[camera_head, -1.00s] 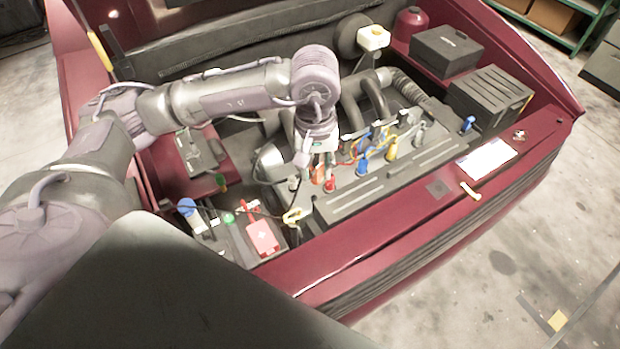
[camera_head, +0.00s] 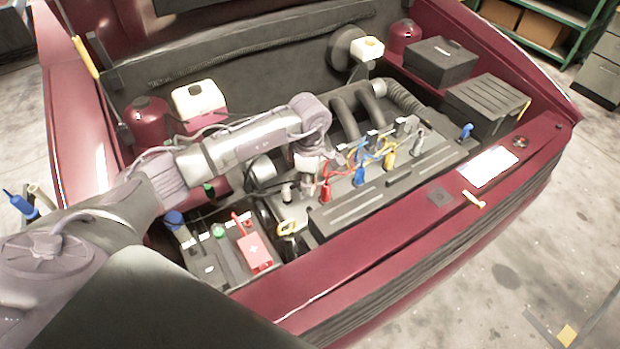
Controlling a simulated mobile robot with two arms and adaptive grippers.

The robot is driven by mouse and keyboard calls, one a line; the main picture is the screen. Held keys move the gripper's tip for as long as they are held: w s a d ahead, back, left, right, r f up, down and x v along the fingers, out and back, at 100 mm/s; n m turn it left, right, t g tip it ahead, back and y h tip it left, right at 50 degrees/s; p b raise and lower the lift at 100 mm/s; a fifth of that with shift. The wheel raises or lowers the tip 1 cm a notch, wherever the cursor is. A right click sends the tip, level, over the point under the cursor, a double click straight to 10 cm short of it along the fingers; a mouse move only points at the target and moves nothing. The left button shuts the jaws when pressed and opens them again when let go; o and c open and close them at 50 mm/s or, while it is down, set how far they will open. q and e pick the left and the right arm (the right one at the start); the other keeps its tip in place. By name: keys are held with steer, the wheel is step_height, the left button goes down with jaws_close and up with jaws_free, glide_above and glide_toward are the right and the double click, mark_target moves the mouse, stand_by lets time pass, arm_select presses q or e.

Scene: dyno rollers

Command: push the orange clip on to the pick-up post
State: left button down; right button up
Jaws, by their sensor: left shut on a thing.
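My left gripper (camera_head: 308,183) points down over the engine bay, just left of the red clip (camera_head: 326,192), and is shut. An orange clip showed beneath it a second ago; now I cannot make the clip out, and the fingers and wrist seem to hide it. A short pale post-like part (camera_head: 287,193) stands just left of the fingers; I cannot tell whether it is the pick-up post. A blue clip (camera_head: 360,177), a yellow clip (camera_head: 390,160) and a grey clip (camera_head: 418,148) stand in a row to the right. My right gripper is not in view.
A battery with a red cover (camera_head: 255,252) and a yellow loop (camera_head: 288,228) lie front left. The dark ribbed cover (camera_head: 362,210) and dark red front edge (camera_head: 400,232) are close in front. White reservoir (camera_head: 198,100) and black boxes (camera_head: 443,60) stand farther back.

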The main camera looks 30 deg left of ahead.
arm_select(q)
steer(key=b, duration=0.3)
glide_above(309, 207)
steer(key=shift+f, duration=3)
steer(key=shift+w+b, duration=0.1)
steer(key=shift+b, duration=0.2)
steer(key=shift+f+b, duration=0.3)
steer(key=shift+b, duration=0.2)
steer(key=shift+f+b, duration=0.55)
steer(key=shift+b, duration=0.1)
steer(key=c, duration=0.7)
jaws_free()
steer(key=shift+c, duration=0.2)
